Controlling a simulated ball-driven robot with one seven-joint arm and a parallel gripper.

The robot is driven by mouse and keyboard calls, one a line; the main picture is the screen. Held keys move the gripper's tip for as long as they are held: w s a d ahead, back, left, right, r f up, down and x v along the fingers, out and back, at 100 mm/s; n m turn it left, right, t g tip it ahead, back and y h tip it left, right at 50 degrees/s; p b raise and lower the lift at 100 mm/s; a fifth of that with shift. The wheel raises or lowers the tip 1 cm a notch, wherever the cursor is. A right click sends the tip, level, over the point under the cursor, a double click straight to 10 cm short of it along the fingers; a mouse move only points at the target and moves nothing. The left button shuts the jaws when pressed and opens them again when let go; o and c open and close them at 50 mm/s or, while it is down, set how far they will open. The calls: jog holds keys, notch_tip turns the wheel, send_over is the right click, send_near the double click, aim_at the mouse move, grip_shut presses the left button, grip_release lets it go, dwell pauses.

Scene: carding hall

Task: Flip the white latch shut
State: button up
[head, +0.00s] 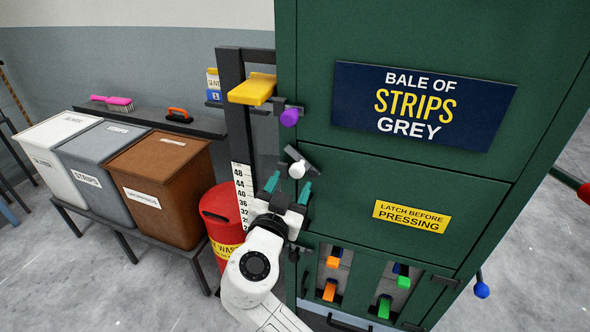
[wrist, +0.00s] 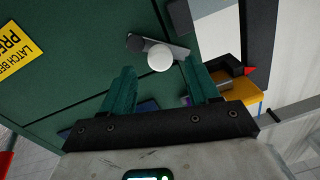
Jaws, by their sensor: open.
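The white latch shows as a white round knob (head: 297,170) on a short grey bar, on the left edge of the green press door (head: 345,200). The bar is tilted, running from upper left to lower right. My gripper (head: 290,178) is open, with teal fingers just below the knob. In the wrist view the white knob (wrist: 160,58) is beyond and between the fingertips of my gripper (wrist: 158,72). I cannot tell whether either finger touches it.
A purple knob (head: 289,118) and a yellow block (head: 252,89) are above the latch. A red bin (head: 219,213) stands left of my arm. Several coloured handles, including an orange one (head: 330,291), are low on the press. Lidded bins (head: 160,180) stand at left.

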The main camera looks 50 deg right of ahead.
aim_at(295, 174)
jog(key=shift+p+x, duration=0.45)
jog(key=shift+x, duration=1.6)
grip_shut()
